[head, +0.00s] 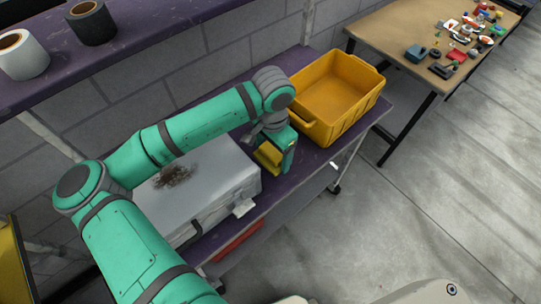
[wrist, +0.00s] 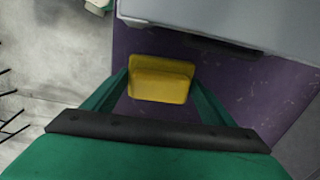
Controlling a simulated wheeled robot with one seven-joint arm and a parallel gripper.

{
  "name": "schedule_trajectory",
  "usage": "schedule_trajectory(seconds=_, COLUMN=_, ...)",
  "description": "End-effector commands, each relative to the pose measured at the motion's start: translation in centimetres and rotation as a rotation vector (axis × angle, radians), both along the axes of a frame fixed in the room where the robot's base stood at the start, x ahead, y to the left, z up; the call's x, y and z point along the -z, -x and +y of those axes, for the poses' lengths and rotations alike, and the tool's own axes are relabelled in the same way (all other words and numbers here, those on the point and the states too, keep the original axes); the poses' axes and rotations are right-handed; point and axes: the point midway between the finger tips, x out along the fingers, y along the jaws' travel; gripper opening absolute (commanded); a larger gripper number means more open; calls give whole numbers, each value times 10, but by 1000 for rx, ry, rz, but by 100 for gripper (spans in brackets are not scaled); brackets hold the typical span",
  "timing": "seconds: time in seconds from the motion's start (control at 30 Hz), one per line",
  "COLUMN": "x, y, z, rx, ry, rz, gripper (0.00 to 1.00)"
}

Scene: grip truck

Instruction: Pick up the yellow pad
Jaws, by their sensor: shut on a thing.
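The yellow pad (wrist: 160,80) is a small block between the two fingers of my gripper (wrist: 160,88) in the wrist view. The fingers press on its left and right sides. In the head view the pad (head: 268,156) shows beside my gripper (head: 275,158), partly hidden by it. The gripper is over the purple tabletop (head: 215,222), between the grey case and the yellow crate. I cannot tell whether the pad touches the tabletop.
A grey case (head: 225,176) with a dark tangle on top stands left of my gripper. An open yellow crate (head: 345,100) stands to the right. A brown table (head: 400,30) with small parts is farther right. The floor (head: 430,190) in front is clear.

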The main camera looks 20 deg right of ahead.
Motion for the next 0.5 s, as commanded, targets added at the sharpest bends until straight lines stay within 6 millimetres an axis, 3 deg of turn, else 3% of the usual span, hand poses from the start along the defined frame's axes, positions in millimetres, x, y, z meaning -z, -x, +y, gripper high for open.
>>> schedule_trajectory(seconds=0.2, x=-48, y=38, z=-16, rx=7, ry=3, rz=-2, gripper=55)
schedule_trajectory(seconds=0.5, x=-76, y=97, z=-39, rx=7, ry=1, rz=0, gripper=55)
